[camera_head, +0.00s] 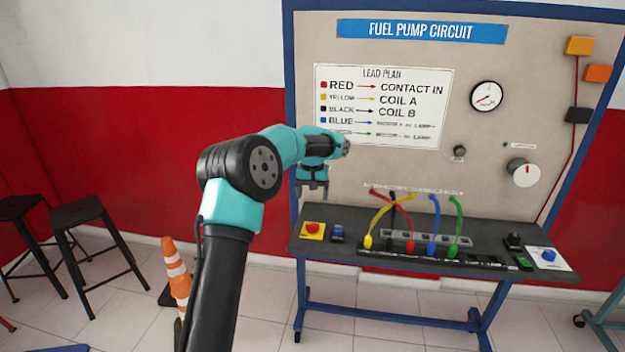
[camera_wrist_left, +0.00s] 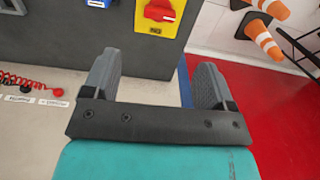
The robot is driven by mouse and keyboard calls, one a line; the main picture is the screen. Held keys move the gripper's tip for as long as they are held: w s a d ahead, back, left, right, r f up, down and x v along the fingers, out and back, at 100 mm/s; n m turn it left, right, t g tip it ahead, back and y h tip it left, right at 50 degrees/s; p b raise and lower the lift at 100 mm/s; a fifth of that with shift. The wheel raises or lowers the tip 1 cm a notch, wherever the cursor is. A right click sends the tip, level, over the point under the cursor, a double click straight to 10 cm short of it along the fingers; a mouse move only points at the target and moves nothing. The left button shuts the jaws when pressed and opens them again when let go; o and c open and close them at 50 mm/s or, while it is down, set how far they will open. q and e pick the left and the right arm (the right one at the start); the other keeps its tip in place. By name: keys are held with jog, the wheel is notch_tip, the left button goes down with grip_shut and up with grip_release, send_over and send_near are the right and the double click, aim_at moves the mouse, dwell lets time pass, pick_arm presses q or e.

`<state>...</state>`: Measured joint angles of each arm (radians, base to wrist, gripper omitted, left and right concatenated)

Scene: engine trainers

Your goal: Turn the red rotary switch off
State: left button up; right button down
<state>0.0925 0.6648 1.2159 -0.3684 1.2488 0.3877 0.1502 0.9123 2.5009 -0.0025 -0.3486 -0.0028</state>
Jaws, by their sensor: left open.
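The red rotary switch (camera_head: 313,227) sits on a yellow plate at the left end of the bench's dark top. In the left wrist view the red switch (camera_wrist_left: 160,11) shows at the top, with its knob on the yellow plate; its exact setting is hard to read. My left gripper (camera_head: 312,191) hangs just above and behind the switch, apart from it. In the left wrist view the left gripper (camera_wrist_left: 155,80) is open and empty, its two fingers spread below the switch in the picture. My right gripper is not in view.
A blue switch (camera_head: 337,232) sits just right of the red one. Colored leads (camera_head: 410,215) arch up from the bench's middle. The fuel pump panel (camera_head: 400,170) stands behind. A traffic cone (camera_head: 176,270) and black stools (camera_head: 85,235) are on the left floor.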

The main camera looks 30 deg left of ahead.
pick_arm(q)
notch_tip(320, 180, up, 5)
jog(key=shift+r, duration=0.15)
dwell(0.5)
